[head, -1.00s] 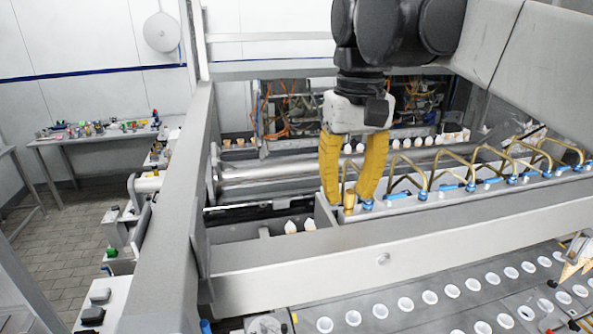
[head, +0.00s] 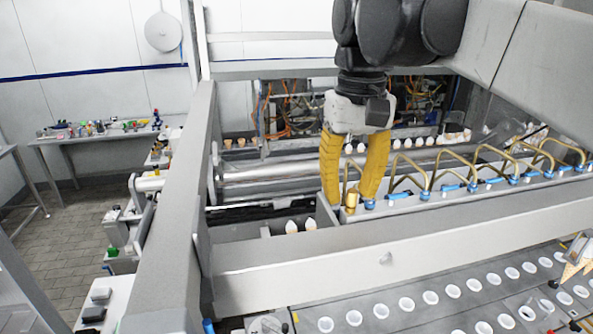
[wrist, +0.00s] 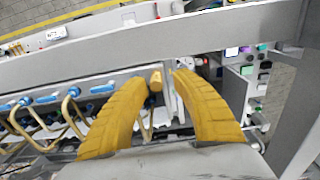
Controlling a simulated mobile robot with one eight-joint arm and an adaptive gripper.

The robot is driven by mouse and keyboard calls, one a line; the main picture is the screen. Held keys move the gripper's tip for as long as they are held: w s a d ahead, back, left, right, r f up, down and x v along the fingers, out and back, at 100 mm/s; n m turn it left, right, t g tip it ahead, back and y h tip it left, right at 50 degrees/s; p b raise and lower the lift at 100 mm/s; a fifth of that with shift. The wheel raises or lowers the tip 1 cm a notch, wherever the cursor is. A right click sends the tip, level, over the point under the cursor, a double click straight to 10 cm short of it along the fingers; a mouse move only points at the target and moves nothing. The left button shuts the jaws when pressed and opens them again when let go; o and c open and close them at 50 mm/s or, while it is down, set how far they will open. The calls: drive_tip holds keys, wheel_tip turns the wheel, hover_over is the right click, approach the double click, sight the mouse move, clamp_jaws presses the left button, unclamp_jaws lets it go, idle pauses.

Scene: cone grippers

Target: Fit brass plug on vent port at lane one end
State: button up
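The brass plug (head: 351,202) stands upright at the near left end of the grey manifold (head: 440,207), beside a blue fitting (head: 369,205). The port beneath it is hidden, so I cannot tell how deep it sits. My gripper (head: 350,195) points down with its two yellow fingers apart, one on each side of the plug. In the wrist view the plug (wrist: 155,80) shows between the fingertips (wrist: 163,68), close to the left one, with a gap to the right one.
A row of brass tube loops (head: 410,172) with blue fittings runs right along the manifold. A grey frame beam (head: 390,250) lies in front, and a conveyor of white cups (head: 430,297) is below.

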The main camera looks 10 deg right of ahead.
drive_tip(key=shift+d+r, duration=0.1)
drive_tip(key=shift+d, duration=0.05)
drive_tip(key=shift+w+r+p, duration=0.15)
drive_tip(key=shift+r+p, duration=0.65)
drive_tip(key=shift+r, duration=0.2)
drive_tip(key=shift+d+r+p, duration=0.35)
drive_tip(key=shift+r+p, duration=0.15)
drive_tip(key=shift+r, duration=0.15)
drive_tip(key=shift+a+r+p, duration=0.3)
drive_tip(key=shift+r+p, duration=0.2)
drive_tip(key=shift+r, duration=0.15)
drive_tip(key=shift+d+r, duration=0.1)
drive_tip(key=shift+r, duration=0.05)
